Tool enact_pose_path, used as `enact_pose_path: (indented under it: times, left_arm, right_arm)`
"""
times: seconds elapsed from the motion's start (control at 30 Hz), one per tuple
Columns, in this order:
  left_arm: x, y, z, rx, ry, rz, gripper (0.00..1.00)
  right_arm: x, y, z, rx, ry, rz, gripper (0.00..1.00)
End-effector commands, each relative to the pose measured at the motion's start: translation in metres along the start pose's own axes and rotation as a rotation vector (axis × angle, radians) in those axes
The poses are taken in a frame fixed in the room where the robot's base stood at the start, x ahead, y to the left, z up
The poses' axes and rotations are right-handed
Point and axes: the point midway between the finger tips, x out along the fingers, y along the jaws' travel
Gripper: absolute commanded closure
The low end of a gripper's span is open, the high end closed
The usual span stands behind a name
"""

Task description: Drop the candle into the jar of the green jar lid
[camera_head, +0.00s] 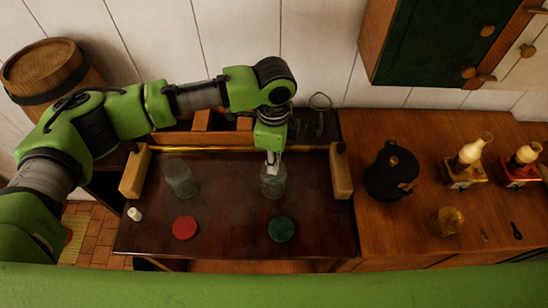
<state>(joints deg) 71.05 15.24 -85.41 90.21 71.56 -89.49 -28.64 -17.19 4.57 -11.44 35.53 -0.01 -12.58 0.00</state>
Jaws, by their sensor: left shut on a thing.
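A clear glass jar (273,184) stands upright on the dark table, behind the green jar lid (282,229), which lies flat. My left gripper (272,157) points down at the mouth of this jar and is shut on a small pale thing, apparently the candle; the fingers hide most of it. I cannot tell how far it reaches into the jar. A second clear jar (180,178) stands to the left, behind a flat red lid (185,228). My right gripper is not in view.
A small white cylinder (134,213) stands at the table's left edge. Wooden side blocks (340,172) and a brass rail (225,148) bound the table. A black pot (391,172), an amber glass piece (446,220) and two lamps (468,160) stand on the right counter.

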Motion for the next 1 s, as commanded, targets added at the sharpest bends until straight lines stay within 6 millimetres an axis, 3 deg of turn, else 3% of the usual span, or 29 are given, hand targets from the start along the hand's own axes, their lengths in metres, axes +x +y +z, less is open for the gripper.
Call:
enact_pose_path:
  times: [0.4,0.43,0.5,0.83,1.0]
  left_arm:
    - [0.0,0.0,0.0,0.0,0.0,-0.001,0.96]
    - [0.0,0.0,0.0,0.0,0.0,-0.001,0.75]
    - [0.0,0.0,0.0,0.0,0.0,-0.001,0.64]
    - [-0.001,0.0,0.0,0.0,0.0,-0.001,0.64]
    - [-0.018,-0.001,0.0,-0.001,0.001,-0.003,0.64]
  right_arm:
    - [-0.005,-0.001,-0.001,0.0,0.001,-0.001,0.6]
    - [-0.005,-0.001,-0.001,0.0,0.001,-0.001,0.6]
    - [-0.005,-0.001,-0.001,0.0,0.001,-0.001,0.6]
    - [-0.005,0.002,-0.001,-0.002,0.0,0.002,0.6]
    - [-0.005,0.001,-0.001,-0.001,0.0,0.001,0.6]
